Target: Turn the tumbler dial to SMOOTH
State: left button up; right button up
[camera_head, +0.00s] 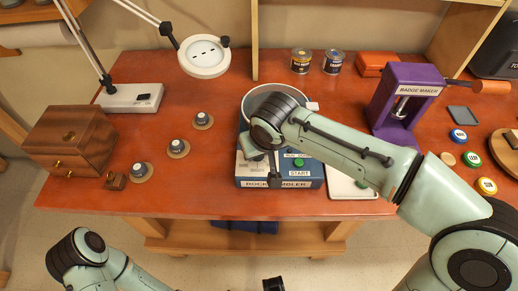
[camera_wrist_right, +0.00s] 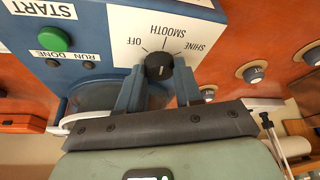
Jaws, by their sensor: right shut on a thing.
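The tumbler dial (camera_wrist_right: 158,67) is a black round knob on the blue rock tumbler (camera_head: 293,182). Its white plate (camera_wrist_right: 122,32) reads OFF, SMOOTH and SHINE, upside down in the right wrist view. My right gripper (camera_wrist_right: 158,84) has one finger on each side of the knob and is shut on it. A thin line on the plate runs from the knob towards SMOOTH. I cannot clearly tell where the knob's own pointer aims. In the head view my right arm hides the dial. My left arm is low at the left; its gripper is not clearly visible.
The tumbler's green START button (camera_wrist_right: 53,39) is beside the dial plate. Several small round knobs (camera_head: 139,172) on discs stand on the red bench (camera_head: 218,186), near a wooden box (camera_head: 70,143). A purple badge maker (camera_head: 402,100) stands to the right.

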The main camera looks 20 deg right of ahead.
jog(key=shift+m, duration=0.5)
jog(key=o, duration=0.7)
jog(key=shift+o, duration=0.2)
jog(key=shift+r, duration=0.1)
jog(key=p+v, duration=0.2)
jog(key=v, duration=1.1)
jog(key=shift+a, duration=0.2)
